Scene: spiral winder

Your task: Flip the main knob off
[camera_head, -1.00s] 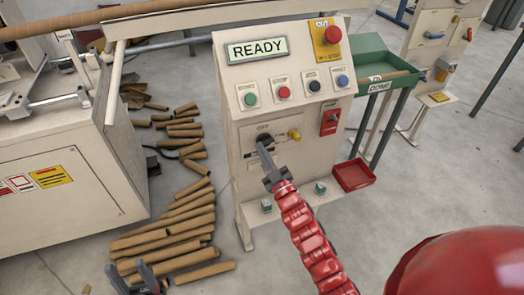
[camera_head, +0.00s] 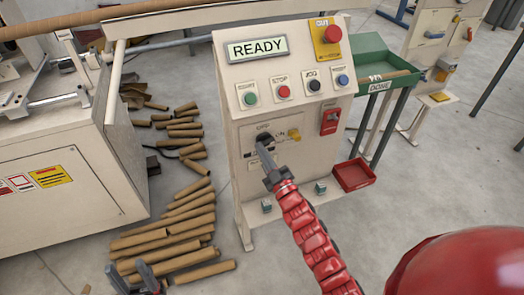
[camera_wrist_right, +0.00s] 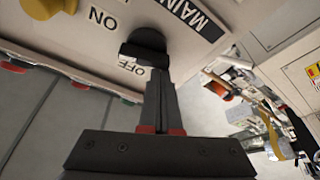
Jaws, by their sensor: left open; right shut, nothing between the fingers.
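The main knob (camera_head: 264,139) is black and sits on the front of the beige control panel, between OFF and ON labels. In the right wrist view the knob (camera_wrist_right: 145,46) is near the OFF lettering (camera_wrist_right: 131,67) and a partly cut MAIN label. My right gripper (camera_head: 262,149) is shut and empty. Its fingertips (camera_wrist_right: 156,72) are right at the knob's edge and overlap it in view; I cannot tell whether they touch. My left gripper (camera_head: 132,272) is open and empty at the bottom left, low over the floor beside the cardboard tubes.
The control panel (camera_head: 235,105) has a READY display (camera_head: 257,49), several push buttons, a red emergency button (camera_head: 334,34) and a yellow knob (camera_head: 294,135). A red tray (camera_head: 355,175) is at its lower right. Cardboard tubes (camera_head: 170,240) lie on the floor at left.

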